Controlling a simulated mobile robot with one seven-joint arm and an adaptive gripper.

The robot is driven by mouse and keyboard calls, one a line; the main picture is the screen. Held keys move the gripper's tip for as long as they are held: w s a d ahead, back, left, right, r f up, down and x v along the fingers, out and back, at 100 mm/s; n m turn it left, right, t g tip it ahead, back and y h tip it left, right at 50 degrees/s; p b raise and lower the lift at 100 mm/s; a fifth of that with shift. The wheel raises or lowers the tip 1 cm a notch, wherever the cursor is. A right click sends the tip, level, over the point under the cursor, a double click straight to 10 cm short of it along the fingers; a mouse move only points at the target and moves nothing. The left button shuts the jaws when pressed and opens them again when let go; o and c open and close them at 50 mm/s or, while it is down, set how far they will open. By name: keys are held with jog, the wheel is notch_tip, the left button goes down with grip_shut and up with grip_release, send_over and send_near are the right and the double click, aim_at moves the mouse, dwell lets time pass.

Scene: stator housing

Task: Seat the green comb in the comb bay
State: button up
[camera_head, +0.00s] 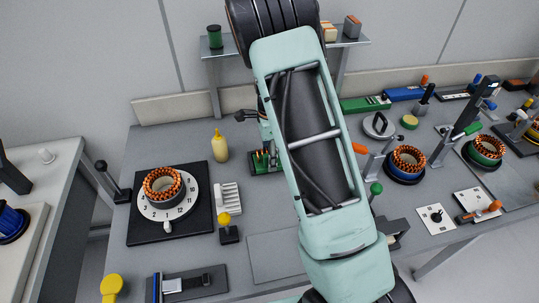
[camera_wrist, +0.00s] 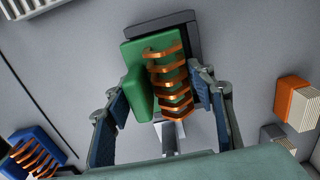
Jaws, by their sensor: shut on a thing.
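The green comb (camera_wrist: 137,93), with a row of several copper-orange teeth, sits between the two blue-padded fingers of my gripper (camera_wrist: 158,95) in the wrist view. My gripper is shut on it. Behind the comb's far end a dark grey frame (camera_wrist: 188,22) shows, which looks like the comb bay. The comb covers most of it, and I cannot tell whether the comb touches it.
A blue comb (camera_wrist: 35,150) and an orange-and-white block (camera_wrist: 298,102) lie either side in the wrist view. In the head view, a yellow bottle (camera_head: 220,146), a white rack (camera_head: 229,197) and a stator on a dial (camera_head: 164,190) stand left. A shelf (camera_head: 235,50) stands behind.

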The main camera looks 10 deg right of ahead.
jog(key=shift+s+f, duration=0.15)
jog(key=o, duration=1.3)
jog(key=shift+o, duration=1.1)
jog(key=o, duration=0.8)
jog(key=shift+r, duration=0.25)
jog(key=shift+r+p, duration=1.3)
jog(key=shift+r, duration=0.3)
